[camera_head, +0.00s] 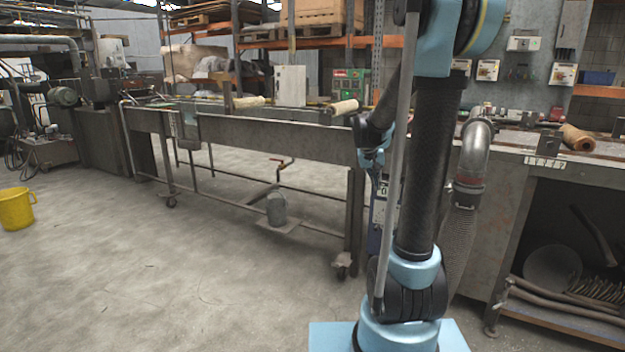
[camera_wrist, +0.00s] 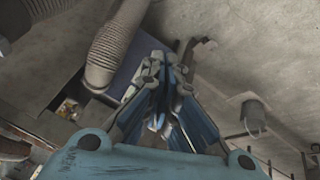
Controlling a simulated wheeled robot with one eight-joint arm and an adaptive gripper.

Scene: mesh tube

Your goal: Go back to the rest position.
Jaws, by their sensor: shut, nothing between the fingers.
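My gripper (camera_head: 376,182) hangs pointing down left of my dark upright arm link in the head view, partly hidden behind the thin grey rod. In the wrist view my gripper (camera_wrist: 168,72) shows its blue and grey fingers drawn together, with nothing between them. The mesh tube (camera_head: 459,238) hangs below a shiny metal elbow pipe (camera_head: 475,150), just right of my arm. In the wrist view the ribbed mesh tube (camera_wrist: 113,45) runs down at the upper left, apart from the fingers.
A long metal workbench (camera_head: 260,128) stands behind my gripper. A grey bench with a lower shelf (camera_head: 560,318) is at the right. A grey bucket (camera_head: 276,209) stands under the long bench. A yellow bucket (camera_head: 16,208) is at the far left.

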